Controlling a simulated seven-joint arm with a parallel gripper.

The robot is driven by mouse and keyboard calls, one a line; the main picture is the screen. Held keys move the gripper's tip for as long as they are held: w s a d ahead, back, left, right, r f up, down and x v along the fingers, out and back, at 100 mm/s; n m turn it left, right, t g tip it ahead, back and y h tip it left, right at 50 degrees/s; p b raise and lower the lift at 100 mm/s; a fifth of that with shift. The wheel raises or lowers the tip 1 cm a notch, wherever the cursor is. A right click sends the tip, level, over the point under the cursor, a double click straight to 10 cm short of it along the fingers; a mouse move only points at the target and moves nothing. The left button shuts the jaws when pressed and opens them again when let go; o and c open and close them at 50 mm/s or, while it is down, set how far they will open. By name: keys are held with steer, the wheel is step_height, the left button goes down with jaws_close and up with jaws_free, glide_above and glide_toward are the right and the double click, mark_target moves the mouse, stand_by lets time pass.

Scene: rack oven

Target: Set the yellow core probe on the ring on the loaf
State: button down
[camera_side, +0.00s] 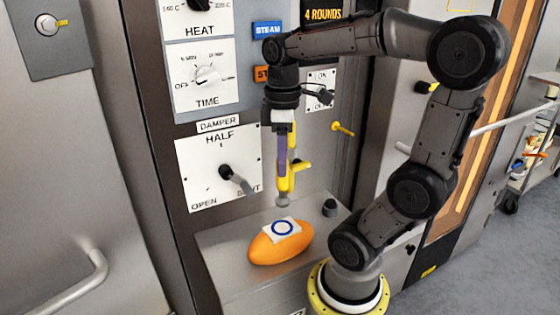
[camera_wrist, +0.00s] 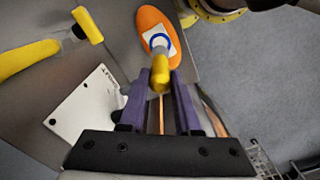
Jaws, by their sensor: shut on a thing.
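The yellow core probe (camera_side: 284,181) hangs upright in my gripper, its grey lower end above the loaf. My gripper (camera_side: 283,158) is shut on it with its purple fingers pointing down. The orange loaf (camera_side: 264,251) lies on the metal shelf, with a white patch and a blue ring (camera_side: 283,227) on top. A gap shows between the probe's lower end and the ring. In the wrist view, the probe (camera_wrist: 160,70) sits between my fingertips (camera_wrist: 160,85) and overlaps the near part of the ring (camera_wrist: 159,38); the loaf (camera_wrist: 152,18) is beyond.
The metal shelf (camera_side: 225,240) also holds a small dark knob (camera_side: 329,207) right of the loaf. Behind stand the damper panel (camera_side: 215,170) with its lever (camera_side: 235,179) and a yellow peg (camera_side: 343,129) sticking out from the oven face. The shelf's left part is clear.

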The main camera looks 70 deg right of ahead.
mark_target(282, 189)
steer(key=shift+f, duration=3.55)
steer(key=shift+f, duration=0.3)
stand_by(0.3)
steer(key=shift+r, duration=4)
steer(key=shift+a, duration=0.1)
